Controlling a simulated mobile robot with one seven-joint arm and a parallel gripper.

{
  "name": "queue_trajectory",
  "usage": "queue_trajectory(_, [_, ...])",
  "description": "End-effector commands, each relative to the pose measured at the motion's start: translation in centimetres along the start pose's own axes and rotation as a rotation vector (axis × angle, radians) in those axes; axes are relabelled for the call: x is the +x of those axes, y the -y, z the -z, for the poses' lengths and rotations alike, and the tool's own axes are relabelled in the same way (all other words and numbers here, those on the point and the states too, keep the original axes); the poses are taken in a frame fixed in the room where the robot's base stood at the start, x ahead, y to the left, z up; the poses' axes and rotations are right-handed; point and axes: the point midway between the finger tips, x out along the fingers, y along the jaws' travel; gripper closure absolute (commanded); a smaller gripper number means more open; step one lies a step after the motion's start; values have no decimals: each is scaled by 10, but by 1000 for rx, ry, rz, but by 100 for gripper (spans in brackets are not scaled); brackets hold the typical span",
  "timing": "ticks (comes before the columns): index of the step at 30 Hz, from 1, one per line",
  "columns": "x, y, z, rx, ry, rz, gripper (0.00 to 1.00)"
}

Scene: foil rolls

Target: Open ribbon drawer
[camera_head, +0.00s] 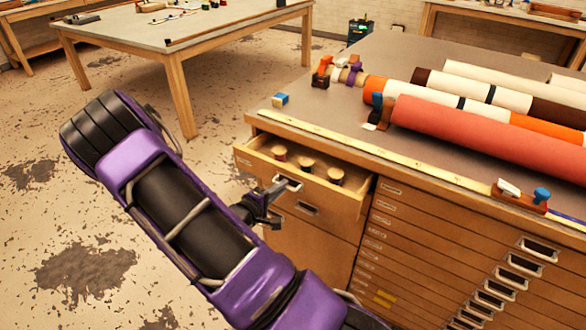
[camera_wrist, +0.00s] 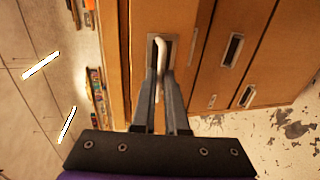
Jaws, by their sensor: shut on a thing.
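The ribbon drawer (camera_head: 335,207) is the wooden top drawer at the left end of the cabinet. It is pulled partly out, and several small spools (camera_head: 306,164) show inside it. My gripper (camera_head: 276,192) is at the drawer's front, shut on its metal handle (camera_head: 291,183). In the wrist view the fingers of my gripper (camera_wrist: 161,88) close around the pale handle bar (camera_wrist: 161,58). The drawer front (camera_wrist: 187,22) shows around the handle plate. The fingers hide part of the handle.
Foil rolls (camera_head: 455,120) lie on the cabinet top (camera_head: 330,100), with a yellow measuring strip (camera_head: 370,155) along its edge. Flat drawers (camera_head: 430,245) fill the cabinet's right side. A wooden table (camera_head: 200,40) stands at the back left. Stained floor (camera_head: 90,270) lies open in front.

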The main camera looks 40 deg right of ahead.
Motion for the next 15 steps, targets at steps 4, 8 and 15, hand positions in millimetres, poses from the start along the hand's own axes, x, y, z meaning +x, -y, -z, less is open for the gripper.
queue_trajectory(4, [-34,4,1,-2,-5,-1,100])
queue_trajectory(8, [-56,9,1,-2,-3,0,100])
queue_trajectory(15, [-78,16,1,0,-1,-1,100])
